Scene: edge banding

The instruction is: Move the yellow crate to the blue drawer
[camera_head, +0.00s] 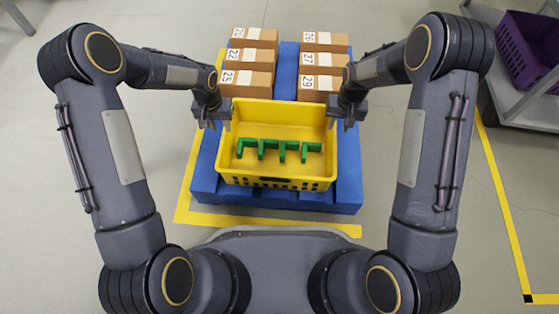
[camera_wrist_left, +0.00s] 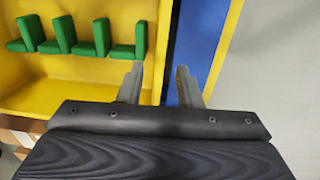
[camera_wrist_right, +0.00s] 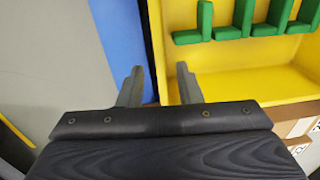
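The yellow crate (camera_head: 285,112) sits on a blue platform (camera_head: 205,160) in front of me, with several green L-shaped parts (camera_head: 287,151) inside. My left gripper (camera_head: 214,124) is open at the crate's left side wall. In the left wrist view its fingers (camera_wrist_left: 158,84) stand either side of the crate's wall (camera_wrist_left: 163,40), apart from it. My right gripper (camera_head: 341,124) is open at the crate's right side wall. In the right wrist view its fingers (camera_wrist_right: 158,85) stand either side of that wall (camera_wrist_right: 157,40). No blue drawer can be made out.
Numbered cardboard boxes (camera_head: 247,82) stand in two stacks behind the crate, left and right, on the blue platform. A grey cart (camera_head: 510,100) with a purple crate (camera_head: 527,50) stands at the right. Yellow floor tape (camera_head: 270,222) borders the platform.

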